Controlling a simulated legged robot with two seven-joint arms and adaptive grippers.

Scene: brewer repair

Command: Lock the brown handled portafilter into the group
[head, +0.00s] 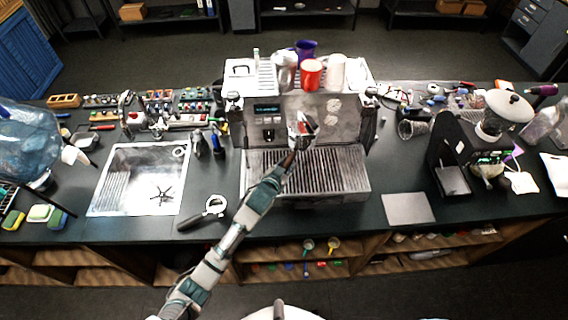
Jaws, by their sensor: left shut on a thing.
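The espresso machine (335,150) stands in the middle of the counter. My left arm reaches up across its drip tray (325,172), and my left gripper (284,166) is small and dark at the machine's front. It is shut on the brown handle of the portafilter (289,158). The handle points toward me, with its silver end up at the group area (302,128). At this size I cannot tell whether the portafilter is seated in the group or just below it. My right gripper is not in view.
Another portafilter with a dark handle (204,212) lies on the counter left of the machine, beside the sink (110,190). Cups, including a red one (311,73), stand on top of the machine. A grinder (470,150) and a grey mat (408,208) are at the right.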

